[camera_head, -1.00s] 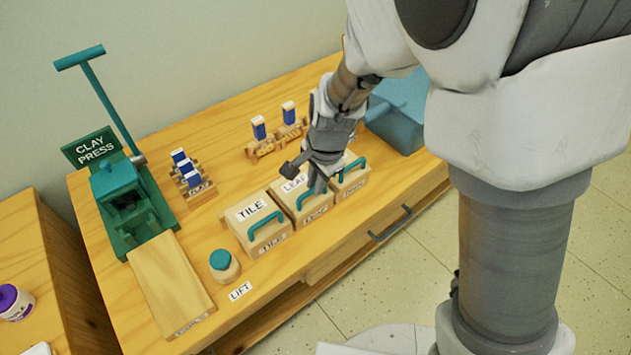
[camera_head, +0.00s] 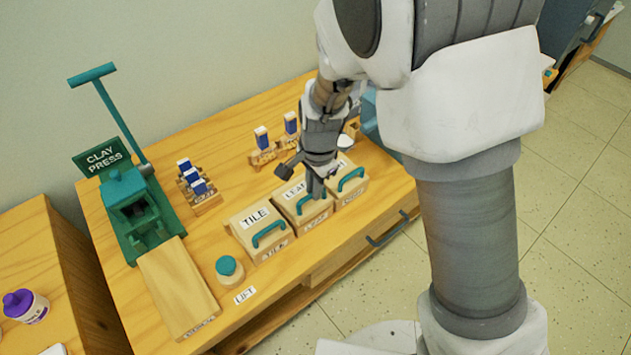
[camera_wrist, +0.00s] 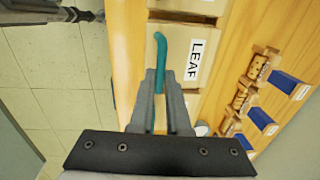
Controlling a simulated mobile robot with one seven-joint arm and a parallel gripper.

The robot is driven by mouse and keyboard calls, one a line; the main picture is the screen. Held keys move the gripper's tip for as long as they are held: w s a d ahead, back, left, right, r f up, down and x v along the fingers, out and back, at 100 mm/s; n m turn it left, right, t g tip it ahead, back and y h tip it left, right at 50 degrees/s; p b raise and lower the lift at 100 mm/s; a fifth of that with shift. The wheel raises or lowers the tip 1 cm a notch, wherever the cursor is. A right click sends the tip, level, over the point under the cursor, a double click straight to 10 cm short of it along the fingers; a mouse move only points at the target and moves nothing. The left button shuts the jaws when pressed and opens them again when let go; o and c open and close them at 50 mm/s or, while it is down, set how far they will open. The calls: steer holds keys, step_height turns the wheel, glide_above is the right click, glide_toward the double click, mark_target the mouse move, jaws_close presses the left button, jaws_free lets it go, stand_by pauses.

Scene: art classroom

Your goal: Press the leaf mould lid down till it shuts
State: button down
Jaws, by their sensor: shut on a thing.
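The leaf mould (camera_head: 313,217) is the middle of three wooden boxes along the table's front edge. Its lid (camera_head: 287,198), labelled LEAF, has a teal handle (camera_head: 304,204). My gripper (camera_head: 319,190) points down at the handle. In the wrist view, my gripper (camera_wrist: 161,78) is shut on the teal handle (camera_wrist: 158,46), which runs between the two fingers, beside the LEAF label (camera_wrist: 194,60). The fingers hide part of the handle and lid, and I cannot tell whether the lid is fully down.
The tile mould (camera_head: 256,219) stands to the left and another handled box (camera_head: 351,186) to the right. A teal-topped jar (camera_head: 229,269), the clay press (camera_head: 130,210) and its wooden board (camera_head: 178,290) are further left. Small racks with blue-and-white blocks (camera_head: 262,138) stand behind.

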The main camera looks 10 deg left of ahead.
steer(key=p, duration=0.1)
steer(key=r+p, duration=0.1)
steer(key=shift+w+a+r+h+p, duration=0.2)
steer(key=shift+w+a+h+p, duration=0.1)
steer(key=shift+a+p, duration=0.1)
steer(key=shift+w+a+r+g+p, duration=0.2)
steer(key=shift+w+a+g+p, duration=0.15)
steer(key=shift+a, duration=0.1)
steer(key=c, duration=0.9)
jaws_free()
steer(key=shift+r, duration=0.1)
step_height(320, 180, up, 17)
steer(key=shift+r+p, duration=0.1)
steer(key=shift+p, duration=0.35)
